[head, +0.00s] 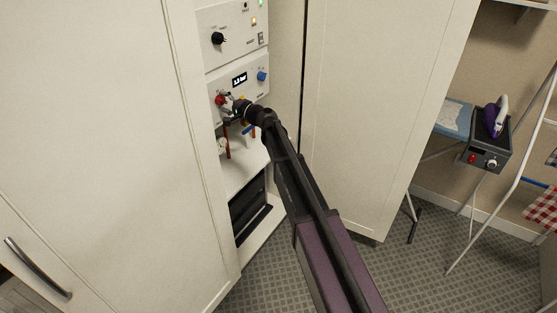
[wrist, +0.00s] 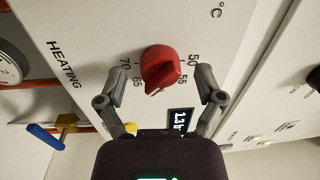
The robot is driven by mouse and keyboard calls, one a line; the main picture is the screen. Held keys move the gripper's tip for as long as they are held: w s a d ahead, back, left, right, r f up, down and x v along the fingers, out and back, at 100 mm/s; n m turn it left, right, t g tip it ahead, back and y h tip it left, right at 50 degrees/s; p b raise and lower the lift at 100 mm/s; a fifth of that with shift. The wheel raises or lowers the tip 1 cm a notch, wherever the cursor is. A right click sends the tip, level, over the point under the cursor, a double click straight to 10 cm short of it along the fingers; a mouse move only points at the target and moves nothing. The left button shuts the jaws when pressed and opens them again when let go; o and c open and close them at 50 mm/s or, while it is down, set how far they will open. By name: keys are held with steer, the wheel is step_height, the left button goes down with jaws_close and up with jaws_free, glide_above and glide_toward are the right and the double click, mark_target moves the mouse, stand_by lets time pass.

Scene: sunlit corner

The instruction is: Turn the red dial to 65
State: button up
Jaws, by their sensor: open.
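The red dial (wrist: 160,66) sits on the white panel marked HEATING, with a °C scale around it. The numbers 70, 65, 55 and 50 show; its ridge points down and slightly left in the wrist view, to the 55 side of the 65 mark. The exact reading is hard to tell. My gripper (wrist: 162,77) is open, one finger on each side of the dial, with a visible gap at each fingertip. In the head view the dial (head: 220,100) shows at the left of my gripper (head: 229,104).
A lit display (wrist: 180,121) sits beside the dial. A blue knob (head: 262,76) is on the same panel, a black knob (head: 218,39) on the panel above. Pipes, a gauge (head: 222,146) and a blue-handled valve (wrist: 46,136) are below. Cabinet doors stand on both sides.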

steer(key=n, duration=0.8)
steer(key=shift+g, duration=0.4)
steer(key=n, duration=0.3)
steer(key=shift+n+p, duration=0.3)
steer(key=shift+p, duration=0.1)
steer(key=n, duration=0.4)
steer(key=shift+g, duration=0.3)
steer(key=v, duration=1.4)
steer(key=s+d+f+m+g+h+p, duration=0.1)
steer(key=s+d+f+g+h+p, duration=0.1)
steer(key=s, duration=0.4)
steer(key=s+d+f+m+g+h+p, duration=0.1)
steer(key=s+d+f+g+h+p, duration=0.1)
steer(key=s, duration=0.4)
steer(key=s+d+f+m+g+h+p, duration=0.1)
steer(key=s+d+f+g+h+p, duration=0.1)
steer(key=s, duration=0.5)
steer(key=shift+f+g+h+p, duration=0.2)
steer(key=shift+g+h+p, duration=0.4)
steer(key=shift+h+p, duration=0.65)
steer(key=shift+d, duration=0.1)
